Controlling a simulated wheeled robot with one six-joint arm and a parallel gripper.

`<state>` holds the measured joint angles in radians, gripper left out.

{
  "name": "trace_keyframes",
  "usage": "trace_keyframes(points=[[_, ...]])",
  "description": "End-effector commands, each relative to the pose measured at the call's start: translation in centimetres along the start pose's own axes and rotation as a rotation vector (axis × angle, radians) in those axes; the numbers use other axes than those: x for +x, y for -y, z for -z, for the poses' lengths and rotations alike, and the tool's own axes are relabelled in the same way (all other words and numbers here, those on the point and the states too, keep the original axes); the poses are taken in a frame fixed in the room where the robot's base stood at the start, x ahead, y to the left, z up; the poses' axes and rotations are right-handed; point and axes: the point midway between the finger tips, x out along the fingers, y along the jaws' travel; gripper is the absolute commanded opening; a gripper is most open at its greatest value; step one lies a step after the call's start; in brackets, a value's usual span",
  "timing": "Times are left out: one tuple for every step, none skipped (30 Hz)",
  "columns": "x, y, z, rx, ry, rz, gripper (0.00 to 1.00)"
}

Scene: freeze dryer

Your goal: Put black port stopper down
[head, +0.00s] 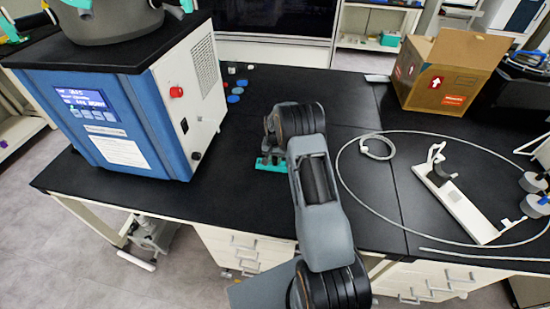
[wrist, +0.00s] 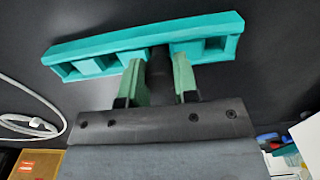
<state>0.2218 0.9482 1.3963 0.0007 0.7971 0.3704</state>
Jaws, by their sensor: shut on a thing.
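My gripper (wrist: 157,76) shows in the wrist view with its two green fingers shut on the black port stopper (wrist: 158,62), a dark piece between the fingertips. The stopper is hard to make out against the black bench. A long teal holder (wrist: 90,48) with open slots lies just beyond the fingertips, and the stopper is at its middle. I cannot tell whether the stopper touches it. In the head view the teal holder (head: 266,165) shows beside my arm on the bench; the stopper and fingers are hidden behind the arm.
The blue and white freeze dryer (head: 115,120) stands left on the black bench (head: 230,195). Several small coloured caps (head: 234,98) lie behind my arm. A cardboard box (head: 445,75), a looped hose (head: 345,160) and a white stand (head: 455,205) are at the right.

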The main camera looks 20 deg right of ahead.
Motion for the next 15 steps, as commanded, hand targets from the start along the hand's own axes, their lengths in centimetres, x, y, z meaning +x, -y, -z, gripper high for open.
trace_keyframes(points=[[0.03,0.0,0.0,0.0,0.0,0.0,0.0],[0.09,-0.01,-0.01,0.0,0.0,0.0,0.0],[0.2,-0.01,-0.01,0.0,0.0,0.0,0.0],[0.31,-0.01,-0.01,0.0,0.0,0.0,0.0],[0.42,-0.01,-0.01,0.0,0.0,0.0,0.0],[0.55,-0.01,-0.01,0.0,0.0,0.0,0.0],[0.36,-0.01,-0.01,0.0,0.0,0.0,0.31],[0.33,-0.01,-0.01,0.0,0.0,0.0,0.34],[0.33,-0.01,-0.01,0.0,0.0,0.0,0.38],[0.33,-0.01,-0.02,0.0,0.0,0.0,0.4],[0.33,-0.01,-0.02,0.0,0.0,0.0,0.43],[0.32,-0.01,-0.02,0.0,0.0,0.0,0.47],[0.32,-0.01,-0.02,0.0,0.0,0.0,0.5],[0.32,-0.01,-0.02,0.0,0.0,0.0,0.53],[0.32,-0.01,-0.01,0.0,0.0,0.0,0.53]])
